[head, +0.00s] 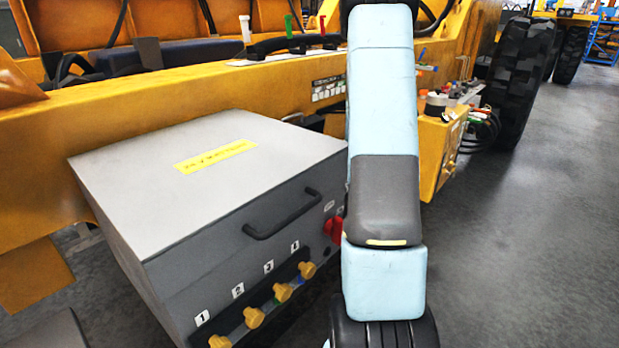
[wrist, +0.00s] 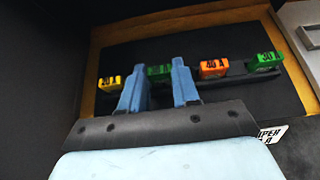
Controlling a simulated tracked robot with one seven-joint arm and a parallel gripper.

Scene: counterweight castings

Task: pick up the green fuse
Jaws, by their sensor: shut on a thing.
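In the wrist view my gripper (wrist: 158,65) has its two blue fingers on either side of a green fuse (wrist: 158,73), shut on it. This fuse sits in the row, level with its neighbours, and the fingers hide its sides. Another green fuse (wrist: 264,61), marked 30, is at the right end of the row. In the head view my arm hangs down in front; the gripper and the fuses are not visible there.
In the wrist view a yellow fuse (wrist: 109,82) is left of my fingers and an orange fuse (wrist: 214,68) close to their right. The head view shows a grey box (head: 200,160) with a handle (head: 283,213), several yellow knobs (head: 254,317) and a red switch (head: 333,228).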

